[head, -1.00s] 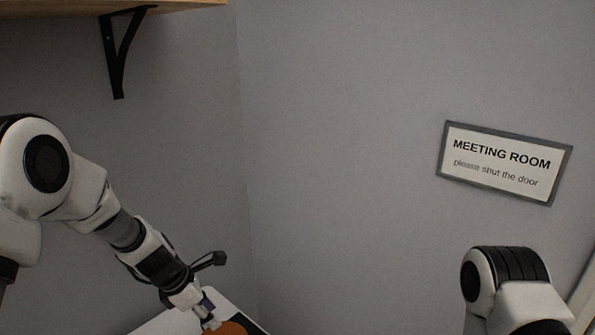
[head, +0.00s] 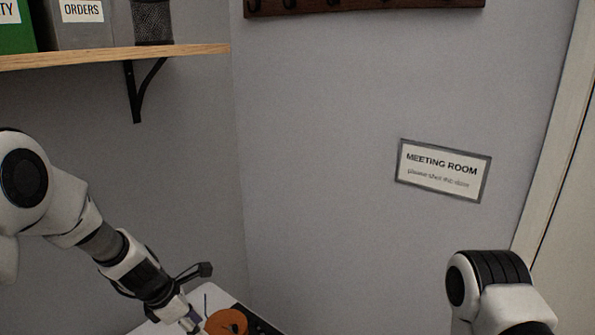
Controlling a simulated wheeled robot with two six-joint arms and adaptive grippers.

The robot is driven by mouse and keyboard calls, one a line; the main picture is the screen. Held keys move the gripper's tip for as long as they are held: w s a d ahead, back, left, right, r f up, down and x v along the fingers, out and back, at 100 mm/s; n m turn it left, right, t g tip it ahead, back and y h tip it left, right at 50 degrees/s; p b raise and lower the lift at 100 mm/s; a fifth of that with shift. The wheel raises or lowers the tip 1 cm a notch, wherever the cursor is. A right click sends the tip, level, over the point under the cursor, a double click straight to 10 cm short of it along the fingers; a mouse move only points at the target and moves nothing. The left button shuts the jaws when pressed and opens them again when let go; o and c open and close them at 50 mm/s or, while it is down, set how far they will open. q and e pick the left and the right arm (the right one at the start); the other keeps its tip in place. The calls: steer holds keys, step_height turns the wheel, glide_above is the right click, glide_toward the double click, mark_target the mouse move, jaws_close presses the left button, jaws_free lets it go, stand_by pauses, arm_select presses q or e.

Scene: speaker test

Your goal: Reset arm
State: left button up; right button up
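My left arm comes in from the left and slopes down to the bottom edge. My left gripper (head: 190,322) is at the lower left, cut off by the bottom edge. It is beside an orange round thing (head: 228,322). I cannot tell whether they touch or whether the fingers are open. Of my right arm (head: 492,290), only a black and white joint shows at the lower right. My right gripper is out of view.
A white surface (head: 212,297) lies under my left gripper. A wooden shelf (head: 180,51) holds a green box (head: 14,28), a grey box (head: 82,30) and a dark mesh cup (head: 153,22). A meeting room sign (head: 443,170) hangs on the wall. A door frame (head: 560,130) stands at right.

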arm_select(q)
steer(key=s+a+f+m+g+y, duration=0.2)
steer(key=s+a+f+m+y, duration=0.15)
steer(key=s+f+m, duration=1.3)
steer(key=s+m, duration=0.1)
steer(key=s, duration=0.4)
steer(key=s+f+m, duration=0.6)
steer(key=s, duration=0.4)
step_height(320, 180, down, 9)
steer(key=b, duration=1)
steer(key=shift+s+f, duration=0.15)
steer(key=shift+s, duration=0.05)
arm_select(e)
step_height(320, 180, down, 10)
arm_select(q)
steer(key=shift+w+d, duration=0.1)
arm_select(e)
steer(key=shift+w, duration=0.15)
